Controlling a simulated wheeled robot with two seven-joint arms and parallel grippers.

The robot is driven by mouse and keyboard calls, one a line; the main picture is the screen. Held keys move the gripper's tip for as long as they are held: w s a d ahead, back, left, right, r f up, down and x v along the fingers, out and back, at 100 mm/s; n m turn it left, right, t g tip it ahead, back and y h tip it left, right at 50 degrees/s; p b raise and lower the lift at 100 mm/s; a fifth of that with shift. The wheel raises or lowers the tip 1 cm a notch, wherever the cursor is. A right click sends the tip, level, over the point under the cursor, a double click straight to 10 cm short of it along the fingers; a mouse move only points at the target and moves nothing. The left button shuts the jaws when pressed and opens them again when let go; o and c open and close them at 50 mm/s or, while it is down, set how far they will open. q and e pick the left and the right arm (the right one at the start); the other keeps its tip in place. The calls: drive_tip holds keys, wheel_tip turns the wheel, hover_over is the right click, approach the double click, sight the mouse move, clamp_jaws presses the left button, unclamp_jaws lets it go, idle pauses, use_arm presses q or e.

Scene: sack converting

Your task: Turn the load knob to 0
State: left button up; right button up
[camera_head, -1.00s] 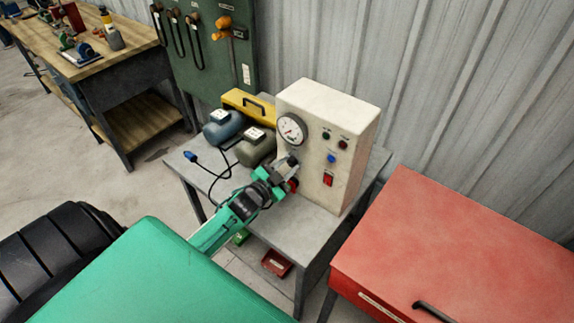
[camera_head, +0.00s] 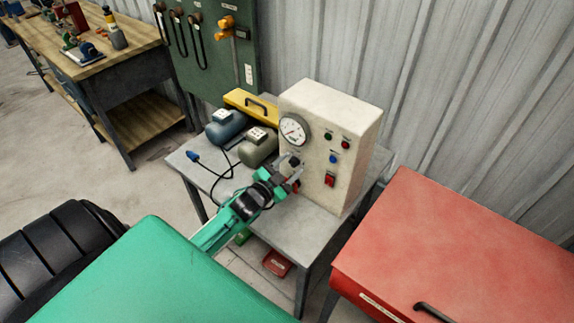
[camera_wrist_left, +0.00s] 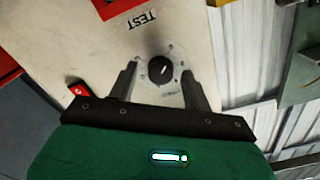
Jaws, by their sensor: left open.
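The load knob (camera_wrist_left: 160,69) is a round black knob with a white pointer mark, on a pale round dial plate in the left wrist view. The plate is on the front of the cream test box (camera_head: 322,150), which stands on a grey table. My left gripper (camera_wrist_left: 163,85) is open, with one finger on each side of the dial plate and the knob between them, apart from both fingers. In the head view my left gripper (camera_head: 290,174) is at the box's front, below the gauge (camera_head: 294,130), and mostly covers the knob. The dial's markings are too small to read.
A red rocker switch (camera_head: 329,180), a blue button (camera_head: 333,159) and small lamps are on the box to the right. Two motors (camera_head: 258,147) and a yellow case (camera_head: 252,106) stand left of it on the grey table (camera_head: 325,224). A red cabinet (camera_head: 460,245) is at right.

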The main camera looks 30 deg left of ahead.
use_arm(q)
drive_tip(key=shift+s+f, duration=0.1)
drive_tip(key=shift+s, duration=0.35)
drive_tip(key=s+a+b, duration=0.1)
drive_tip(key=s+b, duration=0.2)
drive_tip(key=s, duration=1)
drive_tip(key=shift+b, duration=0.35)
